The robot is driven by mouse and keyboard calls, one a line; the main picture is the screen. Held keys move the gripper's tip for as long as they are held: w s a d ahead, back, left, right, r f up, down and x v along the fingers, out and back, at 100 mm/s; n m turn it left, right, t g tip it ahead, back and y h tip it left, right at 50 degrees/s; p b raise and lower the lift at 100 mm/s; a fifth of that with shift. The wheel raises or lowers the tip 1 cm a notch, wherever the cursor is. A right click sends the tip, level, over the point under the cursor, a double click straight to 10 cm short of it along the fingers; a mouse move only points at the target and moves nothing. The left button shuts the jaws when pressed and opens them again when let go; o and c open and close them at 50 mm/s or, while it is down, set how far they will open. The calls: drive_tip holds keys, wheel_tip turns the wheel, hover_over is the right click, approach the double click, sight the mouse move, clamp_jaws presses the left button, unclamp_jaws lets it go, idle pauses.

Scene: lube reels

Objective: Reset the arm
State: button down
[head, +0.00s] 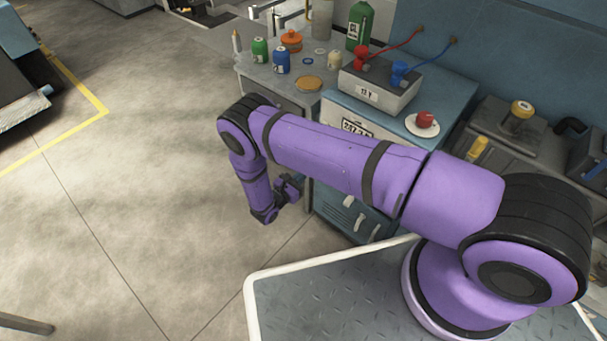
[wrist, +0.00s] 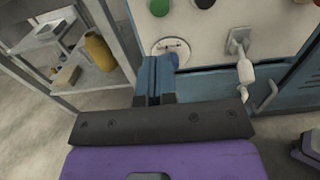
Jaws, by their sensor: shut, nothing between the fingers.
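My purple arm reaches out to the left in the head view and bends down at its elbow. My gripper (head: 290,188) hangs low in front of the blue cabinet (head: 352,213), small and dark there. In the wrist view the blue fingers of my gripper (wrist: 155,78) are together with nothing between them. Beyond the fingertips is a pale panel (wrist: 215,38) with a round white plate (wrist: 170,47) and a blue part on it, partly hidden by the fingers. I cannot tell whether the fingers touch it.
A white lever (wrist: 243,68) sticks out right of the fingers. A shelf with a yellow cylinder (wrist: 99,51) stands at left. On the bench are a green bottle (head: 359,25), a grey box (head: 378,86) with red and blue hose fittings, and a red knob (head: 425,118). Floor at left is open.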

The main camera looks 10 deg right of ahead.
idle(0.4)
drive_tip(key=w+d+r+m+g, duration=0.1)
drive_tip(key=w+r+m+g, duration=0.25)
drive_tip(key=r, duration=0.75)
drive_tip(key=w+d+r+m+g, duration=0.2)
drive_tip(key=r+m+g, duration=0.2)
drive_tip(key=r, duration=0.7)
drive_tip(key=s+d+r+m+g+y, duration=0.2)
drive_tip(key=d+r+m, duration=0.1)
drive_tip(key=r, duration=0.8)
drive_tip(key=s+d+r+m+g+y, duration=0.2)
drive_tip(key=s+d+r+m, duration=0.15)
drive_tip(key=r, duration=0.75)
drive_tip(key=s+d+r+m+t+y, duration=0.1)
drive_tip(key=s+d+r+m+y, duration=0.2)
drive_tip(key=s+r, duration=0.45)
drive_tip(key=s+d+r+m+y, duration=0.3)
drive_tip(key=s+r, duration=0.3)
drive_tip(key=r, duration=0.3)
drive_tip(key=s+r+m+t+y, duration=0.2)
drive_tip(key=s+r, duration=0.1)
drive_tip(key=s, duration=0.6)
drive_tip(key=s+r+m+t+y, duration=0.2)
drive_tip(key=s+m+t, duration=0.1)
drive_tip(key=s, duration=0.6)
drive_tip(key=shift+r+y, duration=0.4)
drive_tip(key=c, duration=1.8)
unclamp_jaws()
drive_tip(key=shift+w, duration=0.1)
drive_tip(key=shift+c, duration=0.2)
